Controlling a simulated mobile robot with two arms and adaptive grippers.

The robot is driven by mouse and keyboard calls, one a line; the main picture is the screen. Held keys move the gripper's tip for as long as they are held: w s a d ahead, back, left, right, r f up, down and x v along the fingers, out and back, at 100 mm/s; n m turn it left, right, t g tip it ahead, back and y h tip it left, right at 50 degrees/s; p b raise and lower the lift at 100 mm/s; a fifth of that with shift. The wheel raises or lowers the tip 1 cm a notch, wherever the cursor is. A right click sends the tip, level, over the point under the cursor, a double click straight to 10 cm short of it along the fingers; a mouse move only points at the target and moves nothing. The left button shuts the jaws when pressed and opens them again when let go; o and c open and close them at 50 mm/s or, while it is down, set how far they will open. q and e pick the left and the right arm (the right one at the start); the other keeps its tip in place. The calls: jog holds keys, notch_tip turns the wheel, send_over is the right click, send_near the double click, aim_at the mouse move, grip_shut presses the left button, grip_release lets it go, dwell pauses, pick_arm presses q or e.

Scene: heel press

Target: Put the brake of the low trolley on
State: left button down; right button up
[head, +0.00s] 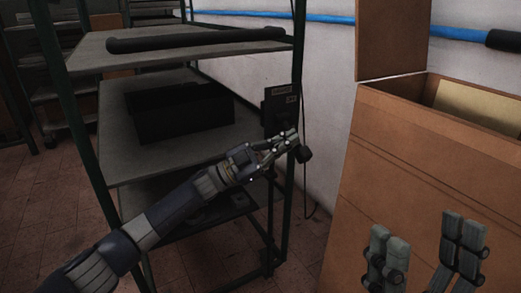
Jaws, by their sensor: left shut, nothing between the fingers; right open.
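I cannot pick out a low trolley or its brake for certain in the head view. A green-framed shelf unit (130,165) with grey shelves stands at centre left, and its foot is partly hidden by my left arm. My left gripper (291,138) is shut and empty at the unit's front right post, beside a small black knob-like piece (304,154). Whether they touch is unclear. My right gripper (423,228) is open and empty at the lower right, in front of a cardboard box.
The large open cardboard box (420,150) fills the right side. A dark box (280,105) is on the post, with a cable hanging below. A black bin (180,113) and a black tube (195,39) lie on the shelves. Tiled floor (302,260) shows between unit and cardboard box.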

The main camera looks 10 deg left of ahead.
pick_arm(q)
jog(key=s+a+f+p, duration=0.1)
jog(key=s+a+p, duration=0.3)
jog(key=a, duration=0.4)
jog(key=shift+s+f, duration=0.25)
jog(key=shift+s, duration=0.15)
pick_arm(e)
jog(key=w+f+g+h, duration=0.2)
jog(key=w+f+g, duration=0.3)
jog(key=f, duration=0.3)
jog(key=w+a+f+g+h, duration=0.1)
jog(key=w+f+g+h, duration=0.1)
jog(key=w+f+g, duration=0.4)
notch_tip(320, 180, down, 2)
jog(key=shift+w+a+f+g, duration=0.15)
jog(key=shift+w+g, duration=0.1)
jog(key=shift+g, duration=0.45)
